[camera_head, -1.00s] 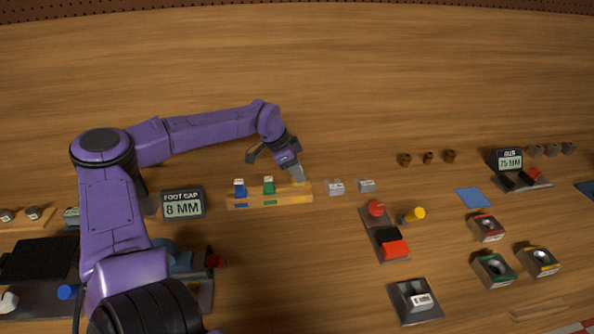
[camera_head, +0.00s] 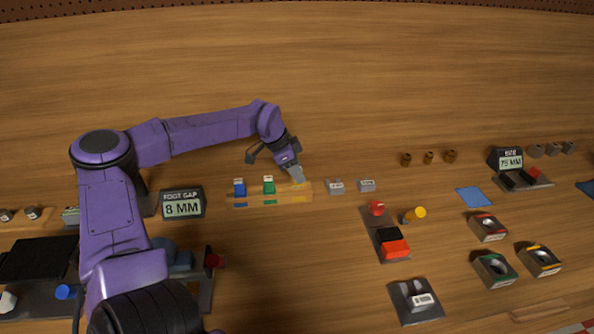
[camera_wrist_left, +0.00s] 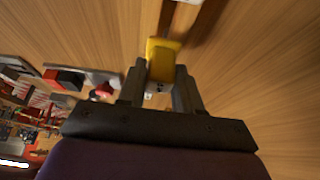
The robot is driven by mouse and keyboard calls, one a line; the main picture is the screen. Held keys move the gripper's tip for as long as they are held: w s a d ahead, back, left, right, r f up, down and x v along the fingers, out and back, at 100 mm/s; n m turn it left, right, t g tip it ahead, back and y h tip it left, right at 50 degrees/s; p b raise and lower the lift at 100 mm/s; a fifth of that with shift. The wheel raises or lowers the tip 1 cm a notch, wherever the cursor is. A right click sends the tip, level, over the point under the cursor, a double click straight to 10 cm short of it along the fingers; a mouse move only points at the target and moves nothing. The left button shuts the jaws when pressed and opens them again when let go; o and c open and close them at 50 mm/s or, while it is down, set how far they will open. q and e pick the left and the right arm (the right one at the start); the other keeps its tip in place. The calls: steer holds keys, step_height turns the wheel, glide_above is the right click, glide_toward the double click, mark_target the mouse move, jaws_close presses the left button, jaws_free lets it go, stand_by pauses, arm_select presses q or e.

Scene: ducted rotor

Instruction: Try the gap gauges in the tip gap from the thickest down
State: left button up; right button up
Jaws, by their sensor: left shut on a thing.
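My left gripper (camera_head: 298,178) is over the right end of a wooden gauge rack (camera_head: 235,203). In the left wrist view its fingers (camera_wrist_left: 159,92) are shut on a yellow gauge (camera_wrist_left: 163,48). In the head view the gripper mostly hides that gauge. A blue gauge (camera_head: 239,188) and a green gauge (camera_head: 269,186) stand upright in the rack to the left. A display (camera_head: 182,203) reading "FOOT GAP 8 MM" stands left of the rack. My right gripper is not in view.
Two small grey labelled blocks (camera_head: 336,187) (camera_head: 367,185) sit right of the rack. A plate with red and black blocks (camera_head: 388,236) lies farther right, beside a yellow-capped piece (camera_head: 416,213). Dark equipment (camera_head: 40,260) fills the lower left. The table behind the rack is clear.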

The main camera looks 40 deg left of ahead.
arm_select(q)
steer(key=shift+f+b, duration=1.1)
steer(key=shift+f, duration=0.1)
stand_by(0.4)
stand_by(0.4)
steer(key=o, duration=1.1)
steer(key=shift+o, duration=0.2)
steer(key=b+v, duration=0.1)
steer(key=v, duration=0.9)
steer(key=shift+r, duration=0.25)
steer(key=shift+s+a, duration=0.1)
steer(key=shift+a, duration=0.05)
